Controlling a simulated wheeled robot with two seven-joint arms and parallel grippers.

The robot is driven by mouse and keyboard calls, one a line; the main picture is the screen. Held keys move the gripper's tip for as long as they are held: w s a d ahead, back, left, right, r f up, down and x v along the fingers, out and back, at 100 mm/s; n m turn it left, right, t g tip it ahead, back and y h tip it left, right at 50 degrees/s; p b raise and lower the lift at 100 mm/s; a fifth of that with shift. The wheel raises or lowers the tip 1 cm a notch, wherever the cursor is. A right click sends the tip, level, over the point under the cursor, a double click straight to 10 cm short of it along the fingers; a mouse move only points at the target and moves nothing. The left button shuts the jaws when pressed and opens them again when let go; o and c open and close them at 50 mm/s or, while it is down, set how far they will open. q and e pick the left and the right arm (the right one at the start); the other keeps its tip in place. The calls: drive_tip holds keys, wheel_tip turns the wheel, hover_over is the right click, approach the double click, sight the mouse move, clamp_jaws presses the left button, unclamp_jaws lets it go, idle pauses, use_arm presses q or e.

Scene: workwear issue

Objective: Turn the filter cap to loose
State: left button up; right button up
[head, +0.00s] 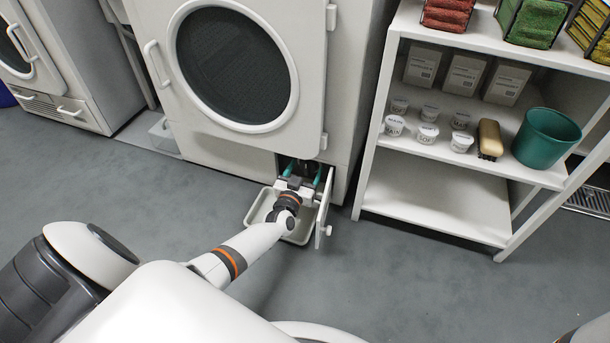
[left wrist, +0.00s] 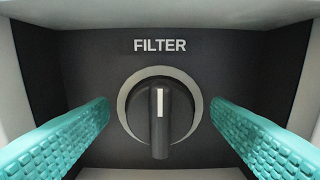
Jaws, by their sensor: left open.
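The filter cap (left wrist: 160,112) is a round black knob in a grey ring, on a dark panel under the word FILTER in the left wrist view. Its raised grip bar stands upright, with a white mark toward the top. My left gripper (left wrist: 160,125) is open. Its teal ribbed fingers stand apart on the left and right of the cap, not touching it. In the head view my left gripper (head: 302,172) reaches into the low opening of the white machine (head: 355,90); the cap is mostly hidden there. My right gripper is not in view.
The small hatch door (head: 323,210) stands open just right of my left gripper. A shallow pale tray (head: 255,213) lies on the floor below the opening. A white shelf (head: 430,200) with tubs, boxes, a brush and a green bucket (head: 546,138) stands at right.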

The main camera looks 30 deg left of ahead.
use_arm(q)
drive_tip(key=shift+w, duration=0.15)
drive_tip(key=shift+c, duration=0.3)
drive_tip(key=c, duration=0.9)
